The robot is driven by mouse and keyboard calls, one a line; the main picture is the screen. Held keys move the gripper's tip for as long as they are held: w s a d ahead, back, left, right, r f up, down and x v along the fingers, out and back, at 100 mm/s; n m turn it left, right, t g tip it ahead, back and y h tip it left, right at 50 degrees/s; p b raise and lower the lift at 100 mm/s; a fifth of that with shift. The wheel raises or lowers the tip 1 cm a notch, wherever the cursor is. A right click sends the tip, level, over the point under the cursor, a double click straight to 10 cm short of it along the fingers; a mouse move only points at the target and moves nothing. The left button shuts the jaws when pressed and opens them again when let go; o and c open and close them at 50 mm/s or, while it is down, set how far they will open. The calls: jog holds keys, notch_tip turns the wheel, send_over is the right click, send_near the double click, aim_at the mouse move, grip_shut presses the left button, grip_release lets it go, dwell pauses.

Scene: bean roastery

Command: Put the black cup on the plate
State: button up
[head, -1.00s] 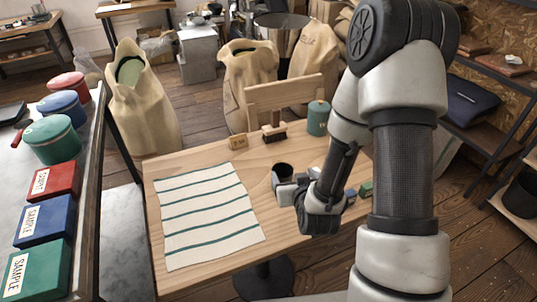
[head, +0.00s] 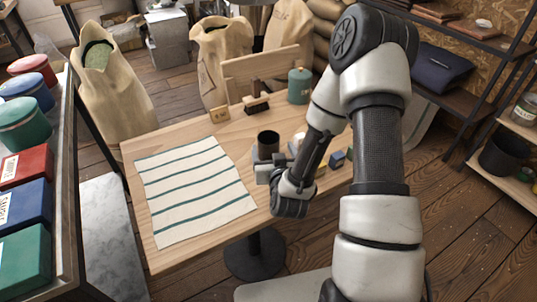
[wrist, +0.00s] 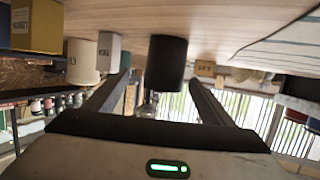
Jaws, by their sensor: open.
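The black cup (head: 268,144) stands upright on the wooden table, right of the striped cloth. In the wrist view, which shows the scene upside down, the black cup (wrist: 166,63) is between my two fingers, toward their tips. My gripper (head: 264,168) is open at the near side of the cup, low over the table. In the wrist view, my gripper (wrist: 155,88) has a finger on each side of the cup, with gaps showing. I cannot make out a plate in either view; my arm hides part of the table's right side.
A striped cloth (head: 195,190) covers the table's left part. A white cup (wrist: 83,62) and small boxes stand near the black cup. A brush (head: 257,104), a small tan block (head: 220,114) and a green canister (head: 300,86) are at the back. A sample shelf stands left.

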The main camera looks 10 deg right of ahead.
aim_at(267, 137)
jog(key=x, duration=0.3)
jog(key=shift+w+f, duration=0.1)
jog(key=shift+w, duration=0.15)
jog(key=shift+a+b+x, duration=0.2)
jog(key=shift+x, duration=1.2)
jog(key=shift+a+b+x, duration=0.2)
jog(key=shift+x, duration=1.15)
jog(key=shift+w, duration=0.1)
jog(key=shift+r, duration=0.3)
jog(key=c, duration=1.3)
